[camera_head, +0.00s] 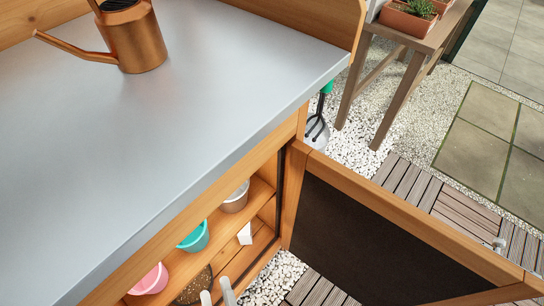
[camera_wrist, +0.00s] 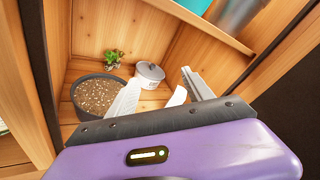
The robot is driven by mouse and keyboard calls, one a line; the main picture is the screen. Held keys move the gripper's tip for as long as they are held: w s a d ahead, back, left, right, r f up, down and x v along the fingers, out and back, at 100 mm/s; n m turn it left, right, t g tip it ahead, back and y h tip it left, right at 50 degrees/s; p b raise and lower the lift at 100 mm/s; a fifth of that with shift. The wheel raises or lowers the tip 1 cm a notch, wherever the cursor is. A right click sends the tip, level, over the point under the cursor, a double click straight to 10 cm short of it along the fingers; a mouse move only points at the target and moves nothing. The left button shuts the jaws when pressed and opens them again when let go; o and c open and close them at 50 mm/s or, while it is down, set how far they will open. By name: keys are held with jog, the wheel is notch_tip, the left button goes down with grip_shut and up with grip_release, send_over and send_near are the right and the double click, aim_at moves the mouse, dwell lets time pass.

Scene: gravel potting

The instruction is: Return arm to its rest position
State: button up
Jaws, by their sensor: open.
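My gripper (camera_head: 217,292) shows at the bottom edge of the head view, as two pale fingertips in front of the open cabinet. In the wrist view my gripper (camera_wrist: 163,90) has its white fingers spread apart, with nothing visibly held between them. It points into the wooden cabinet. A white lidded pot (camera_wrist: 150,73) stands farther back. A small white piece (camera_wrist: 178,96) shows between the fingers, partly hidden. The rest of my arm is out of view.
The open door (camera_head: 370,240) juts out to the right. Above the cabinet is a grey worktop (camera_head: 190,120) with a copper watering can (camera_head: 140,40). Pink (camera_head: 151,279), teal (camera_head: 195,238) and grey (camera_head: 236,197) pots stand on the shelf. A green plant (camera_wrist: 113,57) is at the back.

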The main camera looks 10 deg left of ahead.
jog(key=d+r+n+t, duration=0.2)
jog(key=d+r+n, duration=1.4)
jog(key=d+n, duration=0.25)
jog(key=s+d+r+n+g+h, duration=0.1)
jog(key=s+d+r+n+h, duration=0.2)
jog(key=d, duration=0.6)
jog(key=s+d+r+n+h, duration=0.1)
jog(key=s+d+r+h, duration=0.4)
jog(key=d, duration=0.4)
notch_tip(320, 180, up, 29)
jog(key=p, duration=3)
jog(key=shift+w+a+p, duration=0.25)
jog(key=shift+a+p, duration=0.05)
jog(key=shift+p, duration=0.1)
jog(key=shift+c, duration=0.2)
